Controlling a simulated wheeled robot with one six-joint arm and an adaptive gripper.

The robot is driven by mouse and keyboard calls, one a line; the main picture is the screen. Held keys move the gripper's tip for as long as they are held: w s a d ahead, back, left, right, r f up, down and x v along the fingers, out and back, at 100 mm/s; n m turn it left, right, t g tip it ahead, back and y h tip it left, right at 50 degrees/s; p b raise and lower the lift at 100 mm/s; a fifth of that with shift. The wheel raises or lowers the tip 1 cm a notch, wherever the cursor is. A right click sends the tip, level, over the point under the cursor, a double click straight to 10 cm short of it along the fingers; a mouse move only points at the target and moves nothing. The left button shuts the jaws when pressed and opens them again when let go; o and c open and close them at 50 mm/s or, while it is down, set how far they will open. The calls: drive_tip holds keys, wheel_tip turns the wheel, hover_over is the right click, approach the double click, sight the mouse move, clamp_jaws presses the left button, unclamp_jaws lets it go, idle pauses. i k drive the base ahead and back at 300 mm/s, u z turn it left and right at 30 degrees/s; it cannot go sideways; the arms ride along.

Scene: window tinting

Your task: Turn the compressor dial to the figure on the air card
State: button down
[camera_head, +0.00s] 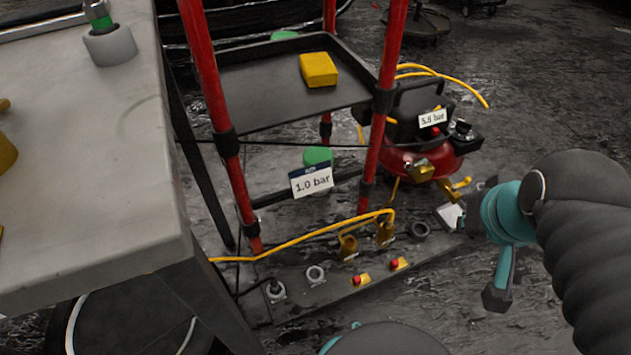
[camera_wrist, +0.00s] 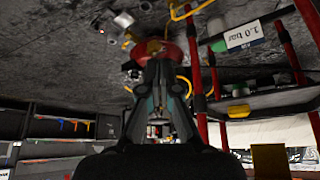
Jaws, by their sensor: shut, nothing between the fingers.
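The air card (camera_head: 311,181) hangs on the red-posted rack and reads 1.0 bar. It also shows in the wrist view (camera_wrist: 243,33). The red compressor (camera_head: 396,168) stands on the floor behind the rack. A white tag on it (camera_head: 432,118) seems to read 5.8 bar, though the first digit is blurred. A black knob with a pale top (camera_head: 462,130), perhaps the dial, sits at its right; any marking is too small to read. My gripper (camera_wrist: 158,68) is shut and empty, pointing towards the red compressor (camera_wrist: 157,48). I cannot tell whether it touches.
The rack's shelf (camera_head: 270,105) holds a yellow block (camera_head: 318,70). A yellow hose (camera_head: 300,241) runs along a low board (camera_head: 330,300) with several fittings. A pale table (camera_head: 90,170) fills the left. Open floor (camera_head: 530,90) lies behind and right of the compressor.

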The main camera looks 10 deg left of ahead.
sight(463, 126)
drive_tip(key=z, duration=0.55)
drive_tip(key=k, duration=0.65)
drive_tip(key=z, duration=0.8)
drive_tip(key=i, duration=1.25)
drive_tip(key=u, duration=1.15)
drive_tip(key=i, duration=0.3)
drive_tip(key=u, duration=0.25)
